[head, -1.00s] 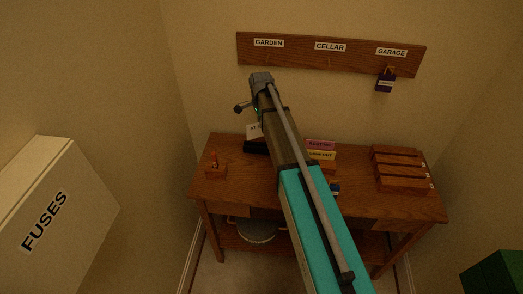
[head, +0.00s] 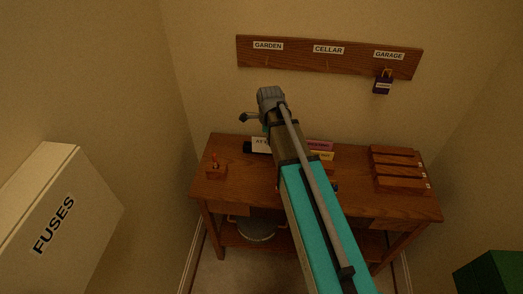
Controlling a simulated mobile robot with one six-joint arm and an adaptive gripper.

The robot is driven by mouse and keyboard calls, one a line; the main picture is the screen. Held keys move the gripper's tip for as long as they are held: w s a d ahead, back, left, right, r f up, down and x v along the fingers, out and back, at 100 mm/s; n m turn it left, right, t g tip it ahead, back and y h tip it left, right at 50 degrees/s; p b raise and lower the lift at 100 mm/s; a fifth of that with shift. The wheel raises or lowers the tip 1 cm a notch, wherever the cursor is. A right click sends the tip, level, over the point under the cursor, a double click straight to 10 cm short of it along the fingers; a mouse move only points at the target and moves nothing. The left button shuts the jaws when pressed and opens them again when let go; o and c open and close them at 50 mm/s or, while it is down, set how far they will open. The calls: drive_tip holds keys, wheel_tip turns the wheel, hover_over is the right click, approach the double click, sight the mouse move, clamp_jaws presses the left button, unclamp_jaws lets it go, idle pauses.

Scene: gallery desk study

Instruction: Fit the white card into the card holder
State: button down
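The white card (head: 260,145), with black lettering starting "AT", shows left of my arm near the back of the desk. It looks about level, and its right part is hidden behind my arm. A black piece (head: 247,148), seemingly the card holder, shows at the card's left edge; the rest of it is hidden. I cannot tell whether the card sits in it or is just in front of or above it. My gripper (head: 265,129) is mostly hidden by my wrist, above the card. Its fingertips do not show, so its grip on the card is unclear.
Pink (head: 320,146) and yellow (head: 322,156) cards stand right of my arm. A wooden rack (head: 398,172) is at the desk's right, a small wooden block (head: 216,172) with an orange piece at its left. A key board (head: 330,58) hangs on the wall behind.

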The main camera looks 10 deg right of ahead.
drive_tip(key=shift+w+f, duration=0.1)
drive_tip(key=shift+w, duration=0.05)
drive_tip(key=w+f+b, duration=0.3)
drive_tip(key=w, duration=0.1)
drive_tip(key=w+f+b, duration=0.3)
drive_tip(key=w, duration=0.1)
drive_tip(key=w+f+b, duration=0.3)
drive_tip(key=w, duration=0.2)
drive_tip(key=shift+a, duration=0.3)
drive_tip(key=shift+r, duration=0.1)
drive_tip(key=f+b, duration=0.4)
drive_tip(key=shift+w, duration=0.35)
